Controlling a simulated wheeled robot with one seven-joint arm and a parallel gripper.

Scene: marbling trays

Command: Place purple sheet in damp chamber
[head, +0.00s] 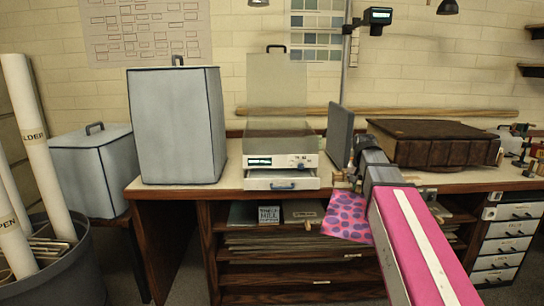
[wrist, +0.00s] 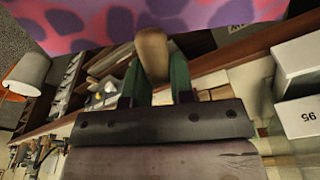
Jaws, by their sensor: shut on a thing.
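The purple sheet (head: 345,217), pink with purple blotches, hangs in front of the bench's front edge in the head view, partly behind my arm. It also fills the top of the wrist view (wrist: 200,14). My gripper (wrist: 155,68) has its green fingers shut on a short wooden grip (wrist: 152,48) that meets the sheet's edge. In the head view my arm hides most of the gripper. No label marks the damp chamber. A white unit (head: 310,161) with a display, a raised translucent lid and a slightly open drawer (head: 262,184) stands on the bench, left of the sheet.
A tall grey covered box (head: 175,125) stands on the bench at left, with a lower one (head: 92,170) beside it. A grey panel (head: 340,135) and a dark brown case (head: 430,143) stand near my arm. Shelves (head: 285,268) lie below the bench top.

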